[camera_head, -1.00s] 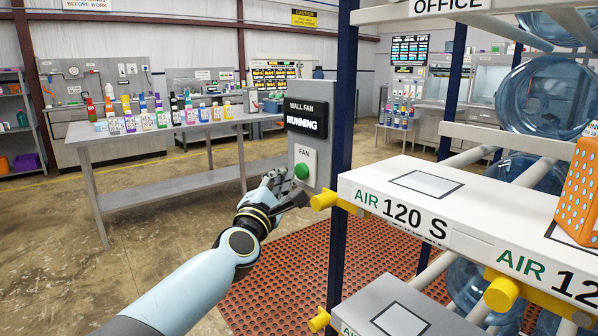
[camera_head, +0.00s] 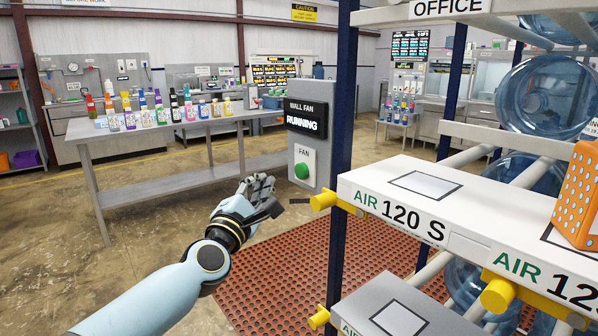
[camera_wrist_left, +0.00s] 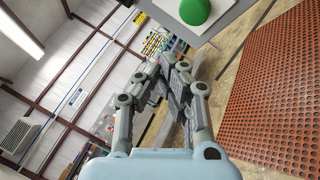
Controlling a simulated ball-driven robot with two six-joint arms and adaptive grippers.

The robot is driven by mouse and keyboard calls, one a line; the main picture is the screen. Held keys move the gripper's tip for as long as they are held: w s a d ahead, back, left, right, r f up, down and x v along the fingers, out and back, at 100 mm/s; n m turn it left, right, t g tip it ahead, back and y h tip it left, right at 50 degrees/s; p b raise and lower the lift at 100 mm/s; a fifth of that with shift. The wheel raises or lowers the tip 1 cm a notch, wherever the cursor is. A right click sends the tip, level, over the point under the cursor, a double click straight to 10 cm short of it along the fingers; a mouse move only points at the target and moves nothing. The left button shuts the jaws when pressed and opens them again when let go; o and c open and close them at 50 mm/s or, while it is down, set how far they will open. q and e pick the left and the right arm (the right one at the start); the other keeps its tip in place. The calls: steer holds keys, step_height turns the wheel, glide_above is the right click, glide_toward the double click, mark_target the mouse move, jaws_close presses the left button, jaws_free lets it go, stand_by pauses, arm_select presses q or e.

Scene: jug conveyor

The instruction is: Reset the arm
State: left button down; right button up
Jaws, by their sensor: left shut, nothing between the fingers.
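My left gripper (camera_head: 262,186) is shut and empty in the head view, a little left of the fan control box and apart from it. It also shows in the left wrist view (camera_wrist_left: 172,62), with its fingers together. The grey control box (camera_head: 322,95) is fixed to a dark blue post and has a display reading "WALL FAN RUNNING". Its green button (camera_head: 302,171) sits under a "FAN" label. The button also shows at the top of the left wrist view (camera_wrist_left: 195,10). My right gripper is not in view.
A white shelf (camera_head: 385,222) marked "AIR 120 S" stands at right with yellow knobs (camera_head: 322,199), an orange dotted carton (camera_head: 580,195) and blue jugs (camera_head: 540,95). A table (camera_head: 110,137) with several bottles stands behind. A red perforated mat (camera_head: 285,270) covers the floor.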

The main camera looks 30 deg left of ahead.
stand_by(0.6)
arm_select(q)
steer(key=s+d+f+m+g+h+b, duration=0.1)
steer(key=s+f+m+g+b, duration=0.15)
steer(key=s+f, duration=0.8)
steer(key=s+d+f+m+g+h+b, duration=0.1)
steer(key=s+d+f+m+g, duration=0.2)
steer(key=f, duration=1.5)
steer(key=s+f+m+g+h+b, duration=0.1)
steer(key=s+f+m+g+b, duration=0.3)
steer(key=f, duration=1.1)
steer(key=s+f+m+g, duration=0.3)
steer(key=s+f+m, duration=0.2)
steer(key=s, duration=0.7)
steer(key=s+d+f+m+g, duration=0.1)
steer(key=s+f+m+g, duration=0.2)
steer(key=s, duration=0.9)
steer(key=s+d+f+m+g, duration=0.1)
steer(key=s+f+m+g, duration=0.2)
steer(key=s+f+m, duration=0.6)
steer(key=s+f, duration=0.1)
steer(key=s, duration=0.2)
steer(key=shift+s+d+f+h, duration=0.2)
steer(key=shift+d+f+h, duration=0.05)
steer(key=shift+f+h, duration=0.15)
